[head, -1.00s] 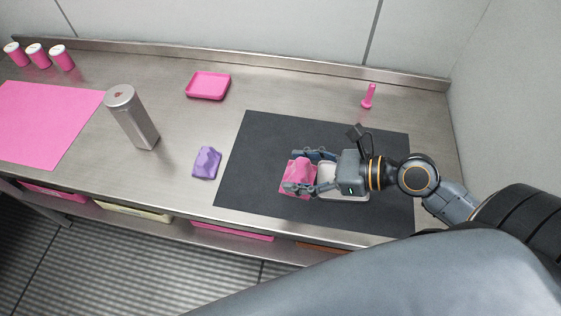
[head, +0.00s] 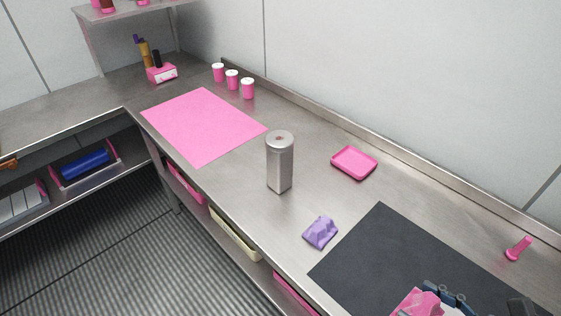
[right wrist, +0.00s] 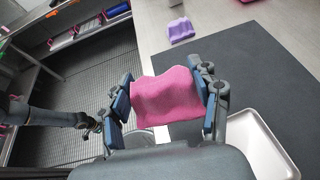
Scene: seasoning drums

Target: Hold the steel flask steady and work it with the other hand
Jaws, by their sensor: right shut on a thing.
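The steel flask (head: 279,165), a tall grey canister with a round lid, stands upright on the steel counter in the head view. No gripper touches it. My right gripper (head: 428,302) is at the bottom edge of the head view, far to the lower right of the flask. In the right wrist view my right gripper (right wrist: 163,95) is shut on a pink cloth-like piece (right wrist: 166,98), over the dark mat. A dark arm of mine with a gripper-like end (right wrist: 88,123) shows at the left of the right wrist view; its jaws are unclear.
A pink mat (head: 203,125) lies left of the flask, with pink shakers (head: 232,80) behind. A pink tray (head: 354,163), a purple lump (head: 320,232) and a dark mat (head: 385,262) lie to the right. A white tray (right wrist: 262,150) is beside my right gripper.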

